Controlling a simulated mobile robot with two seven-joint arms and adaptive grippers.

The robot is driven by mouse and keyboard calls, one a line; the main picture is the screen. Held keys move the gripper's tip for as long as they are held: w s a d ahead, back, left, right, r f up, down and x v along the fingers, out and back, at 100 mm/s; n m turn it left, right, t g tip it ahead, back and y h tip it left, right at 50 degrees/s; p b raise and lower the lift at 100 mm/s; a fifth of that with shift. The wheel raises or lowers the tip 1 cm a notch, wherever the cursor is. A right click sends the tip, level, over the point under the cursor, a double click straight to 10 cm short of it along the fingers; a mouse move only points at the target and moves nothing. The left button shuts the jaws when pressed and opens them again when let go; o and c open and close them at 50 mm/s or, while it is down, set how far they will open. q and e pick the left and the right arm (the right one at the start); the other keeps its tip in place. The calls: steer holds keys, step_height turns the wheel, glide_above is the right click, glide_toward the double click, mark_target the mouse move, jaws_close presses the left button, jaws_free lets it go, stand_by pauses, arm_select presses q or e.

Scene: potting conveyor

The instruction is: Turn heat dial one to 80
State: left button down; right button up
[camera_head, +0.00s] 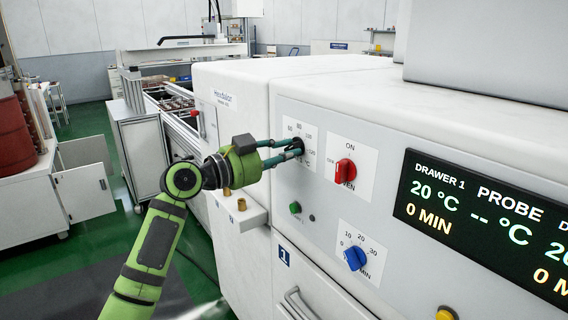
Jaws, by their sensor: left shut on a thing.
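Heat dial one (297,146) is a small dark knob on a white scale plate at the left of the machine's front panel. Numbers such as 80 and 100 show along the top of the plate. My left gripper (294,150) comes in from the left and is shut on this dial. Its fingers cover much of the knob, so the exact pointer direction cannot be read. The display (490,220) at the right shows drawer 1 at 20 °C and 0 MIN. My right gripper is not in view.
A red switch (345,172) marked ON is just right of the dial. A blue timer knob (355,258) and a green button (295,207) are below. A ledge (246,217) with small brass parts lies under my left gripper. A conveyor stands behind, left.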

arm_select(q)
steer(key=shift+s+r+n+p, duration=0.1)
steer(key=shift+n+p, duration=0.2)
steer(key=shift+n, duration=4.8)
steer(key=shift+d, duration=0.1)
steer(key=c, duration=1.1)
jaws_free()
steer(key=v, duration=1.2)
